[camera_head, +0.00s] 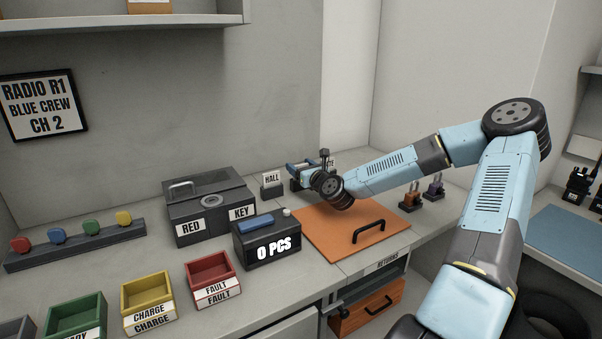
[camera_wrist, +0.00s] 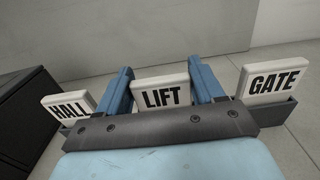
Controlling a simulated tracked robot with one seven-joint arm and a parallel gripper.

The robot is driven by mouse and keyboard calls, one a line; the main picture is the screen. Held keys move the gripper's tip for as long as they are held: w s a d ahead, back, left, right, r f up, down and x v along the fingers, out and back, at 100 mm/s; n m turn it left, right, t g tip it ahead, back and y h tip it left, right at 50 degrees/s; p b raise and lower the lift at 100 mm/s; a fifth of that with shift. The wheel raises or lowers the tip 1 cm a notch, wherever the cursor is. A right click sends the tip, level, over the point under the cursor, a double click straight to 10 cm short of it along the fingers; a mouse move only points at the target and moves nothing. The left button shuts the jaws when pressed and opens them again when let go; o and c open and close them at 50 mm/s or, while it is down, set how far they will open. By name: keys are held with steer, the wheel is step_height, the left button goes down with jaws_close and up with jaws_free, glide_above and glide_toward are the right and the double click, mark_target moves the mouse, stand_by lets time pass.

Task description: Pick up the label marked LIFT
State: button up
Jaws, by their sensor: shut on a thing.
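The white label marked LIFT (camera_wrist: 163,96) stands upright between the two blue fingers of my gripper (camera_wrist: 160,82) in the wrist view. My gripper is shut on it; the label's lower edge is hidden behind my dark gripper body. The label marked HALL (camera_wrist: 68,112) is to its left and the label marked GATE (camera_wrist: 274,82) to its right. In the head view my gripper (camera_head: 302,168) is at the back of the counter, between the HALL label (camera_head: 271,179) and the mostly hidden GATE label (camera_head: 331,161). The LIFT label cannot be made out there.
A dark box marked RED and KEY (camera_head: 208,210) stands left of the labels. In front are a box reading 0 PCS (camera_head: 268,245) and an orange panel with a black handle (camera_head: 325,235). Two small padlock-like items (camera_head: 411,196) stand to the right, near my arm.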

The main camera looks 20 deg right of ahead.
step_height(320, 180, up, 10)
steer(key=shift+f, duration=0.1)
stand_by(0.4)
